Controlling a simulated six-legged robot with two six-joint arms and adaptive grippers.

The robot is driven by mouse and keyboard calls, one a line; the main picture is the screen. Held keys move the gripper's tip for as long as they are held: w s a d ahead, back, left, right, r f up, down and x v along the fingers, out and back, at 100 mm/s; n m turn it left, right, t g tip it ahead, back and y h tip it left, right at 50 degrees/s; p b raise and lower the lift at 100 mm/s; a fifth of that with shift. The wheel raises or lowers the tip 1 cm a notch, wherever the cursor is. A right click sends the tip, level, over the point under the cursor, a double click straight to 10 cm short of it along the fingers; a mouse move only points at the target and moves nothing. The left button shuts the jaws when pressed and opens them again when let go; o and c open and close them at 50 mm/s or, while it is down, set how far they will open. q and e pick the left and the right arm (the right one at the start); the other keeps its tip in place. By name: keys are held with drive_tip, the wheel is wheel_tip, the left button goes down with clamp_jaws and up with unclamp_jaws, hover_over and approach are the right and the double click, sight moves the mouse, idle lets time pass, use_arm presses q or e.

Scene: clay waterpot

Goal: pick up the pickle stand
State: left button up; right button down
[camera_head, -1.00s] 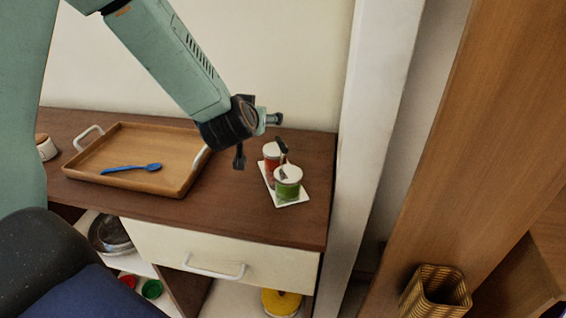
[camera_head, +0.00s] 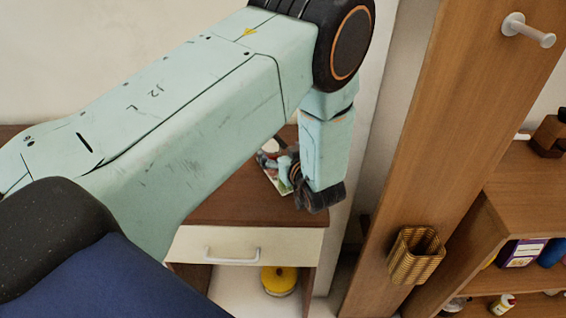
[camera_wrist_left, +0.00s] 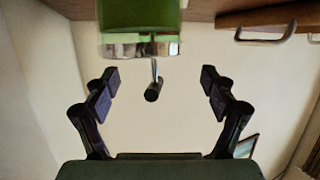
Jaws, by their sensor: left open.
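The pickle stand (camera_head: 281,184) is a white base with a red and a green jar on the dark brown cabinet top. In the head view it is mostly hidden behind my left arm and gripper (camera_head: 287,166). The left wrist view looks upside down: the green jar (camera_wrist_left: 140,14) with its shiny lid is at the top edge, and a thin stem with a dark knob (camera_wrist_left: 153,92) points down from it. My left gripper (camera_wrist_left: 158,88) is open and empty, with its fingers on both sides of the knob, apart from it. My right gripper is not in view.
The brown cabinet top (camera_head: 240,198) has a drawer below. A white post and a wooden panel (camera_head: 400,150) stand close on the right, with a woven basket (camera_head: 415,256) on the panel.

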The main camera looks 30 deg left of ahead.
sight(270, 141)
use_arm(q)
drive_tip(key=shift+s+d, duration=0.55)
drive_tip(key=x, duration=0.6)
drive_tip(key=shift+w+a+r, duration=0.1)
drive_tip(key=shift+w+a, duration=0.15)
drive_tip(key=shift+w, duration=0.15)
drive_tip(key=shift+w+a, duration=0.2)
drive_tip(key=shift+a, duration=0.25)
drive_tip(key=shift+w+f, duration=0.25)
drive_tip(key=shift+w, duration=0.05)
drive_tip(key=shift+a, duration=0.1)
drive_tip(key=shift+c, duration=1.4)
drive_tip(key=shift+s+r, duration=0.15)
drive_tip(key=shift+s, duration=0.05)
drive_tip(key=c, duration=0.3)
clamp_jaws()
